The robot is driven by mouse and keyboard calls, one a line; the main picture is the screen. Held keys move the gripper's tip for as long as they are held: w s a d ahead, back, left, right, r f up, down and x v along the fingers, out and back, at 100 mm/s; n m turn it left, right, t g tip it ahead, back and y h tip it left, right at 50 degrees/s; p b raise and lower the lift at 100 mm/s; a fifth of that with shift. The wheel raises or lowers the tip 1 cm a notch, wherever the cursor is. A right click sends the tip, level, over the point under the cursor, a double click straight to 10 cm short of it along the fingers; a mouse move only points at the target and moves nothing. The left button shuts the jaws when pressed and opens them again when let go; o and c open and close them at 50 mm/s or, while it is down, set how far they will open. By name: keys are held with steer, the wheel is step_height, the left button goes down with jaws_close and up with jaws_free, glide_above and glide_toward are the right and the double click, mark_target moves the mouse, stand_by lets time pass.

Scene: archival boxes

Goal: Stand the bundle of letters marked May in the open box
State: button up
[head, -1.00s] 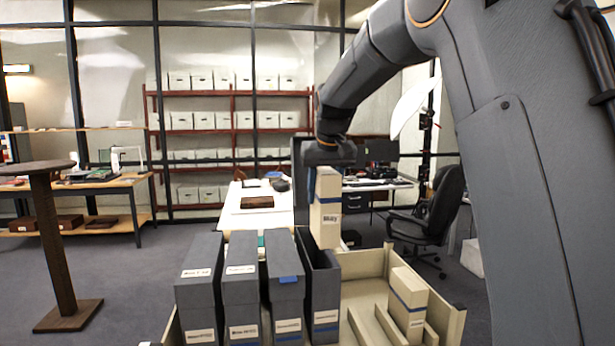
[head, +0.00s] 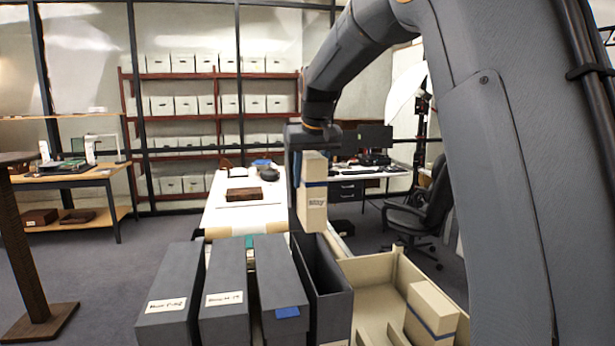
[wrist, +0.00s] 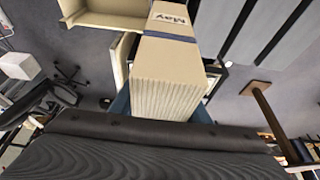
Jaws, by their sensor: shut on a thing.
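The May bundle (head: 313,205) is a cream block of letters with a blue band and a May label. It hangs upright in my gripper (head: 308,150), which is shut on it. The wrist view shows the bundle (wrist: 165,85) end-on, with its label at the far end. The open box (head: 322,280) is dark grey with an empty-looking slot, at the right end of the row of boxes. The bundle's lower end is just above the back of this box in the head view. I cannot tell whether it is directly over the slot.
Closed grey boxes (head: 224,300) stand left of the open box. A cream tray (head: 368,275) to the right holds another banded bundle (head: 432,310). A white table (head: 245,212) and an office chair (head: 425,215) are behind. A wooden stand (head: 30,250) is at the left.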

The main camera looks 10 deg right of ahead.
steer(key=shift+f+b, duration=1.65)
steer(key=shift+f, duration=0.5)
steer(key=shift+s+p, duration=0.1)
steer(key=shift+p, duration=0.3)
steer(key=shift+f, duration=0.25)
steer(key=shift+f+b, duration=0.75)
steer(key=shift+f, duration=1.1)
steer(key=shift+f+b, duration=0.8)
steer(key=shift+f, duration=0.95)
steer(key=shift+f+b, duration=0.7)
steer(key=shift+f, duration=0.95)
